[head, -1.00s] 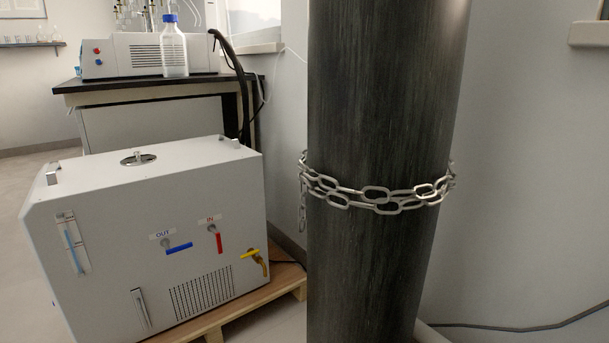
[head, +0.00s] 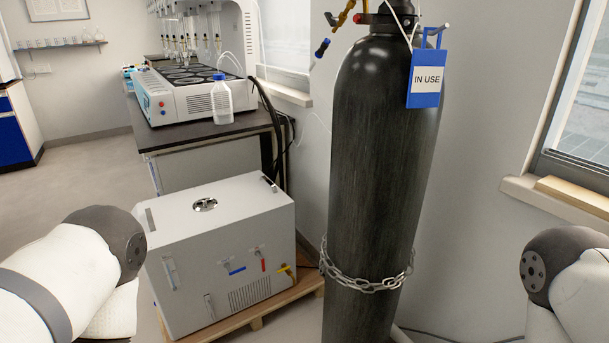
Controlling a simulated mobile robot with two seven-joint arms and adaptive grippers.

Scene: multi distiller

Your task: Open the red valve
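The red valve (head: 263,260) is a small upright red handle on the front of a white box-shaped unit (head: 225,222). It stands to the right of a blue handle (head: 237,270), which lies nearly flat. A yellow tap (head: 287,270) sits at the unit's lower right. The labels above the handles are too small to read now. Neither gripper is in view.
A tall black gas cylinder (head: 378,170) with a chain (head: 365,284) and a blue "IN USE" tag (head: 425,78) stands right of the unit. The unit rests on a wooden pallet (head: 255,322). A bench (head: 200,137) with a distiller and a bottle (head: 222,103) stands behind. Floor at left is clear.

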